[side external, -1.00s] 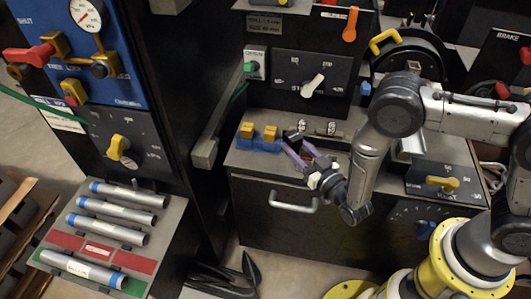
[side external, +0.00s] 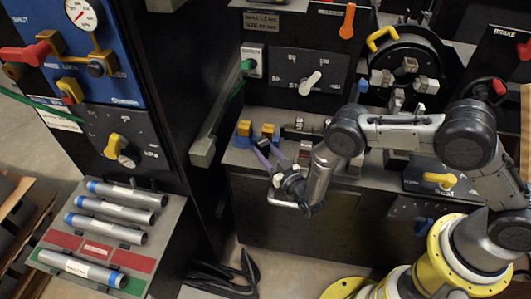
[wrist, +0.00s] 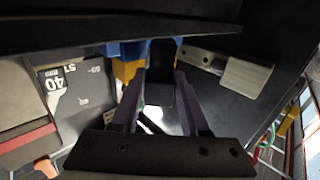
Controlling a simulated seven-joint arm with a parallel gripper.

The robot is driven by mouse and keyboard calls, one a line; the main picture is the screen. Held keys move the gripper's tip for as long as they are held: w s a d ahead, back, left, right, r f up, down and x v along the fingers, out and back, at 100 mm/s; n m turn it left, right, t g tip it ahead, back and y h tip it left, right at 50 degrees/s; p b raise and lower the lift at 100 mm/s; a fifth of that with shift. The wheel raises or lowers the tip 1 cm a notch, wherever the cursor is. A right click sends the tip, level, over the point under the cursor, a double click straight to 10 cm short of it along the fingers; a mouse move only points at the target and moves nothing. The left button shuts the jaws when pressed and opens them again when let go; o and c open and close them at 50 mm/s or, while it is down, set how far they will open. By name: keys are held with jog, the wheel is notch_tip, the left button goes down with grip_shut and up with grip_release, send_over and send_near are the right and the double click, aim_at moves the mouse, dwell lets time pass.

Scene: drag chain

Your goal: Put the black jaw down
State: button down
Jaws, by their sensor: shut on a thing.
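The black jaw is a dark block between the purple fingers of my gripper (wrist: 160,104); it fills the middle of the wrist view (wrist: 160,80). In the side external view my gripper (side external: 270,151) is low at the left part of the grey bench top, in front of the blue holder (side external: 242,141). Two yellow-orange jaws (side external: 267,130) stand on that holder. The black jaw shows there only as a small dark patch. I cannot tell whether it touches the bench.
A round chuck (side external: 408,68) with several grey jaws is at the upper right. A small grey and red block (side external: 305,151) lies on the bench right of my gripper. A grey rail (side external: 205,149) stands to the left.

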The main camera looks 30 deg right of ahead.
jog(key=shift+f, duration=0.4)
jog(key=shift+f, duration=0.15)
jog(key=shift+c, duration=2)
grip_release()
jog(key=s, duration=1.2)
jog(key=shift+w+r, duration=0.1)
jog(key=shift+r, duration=0.1)
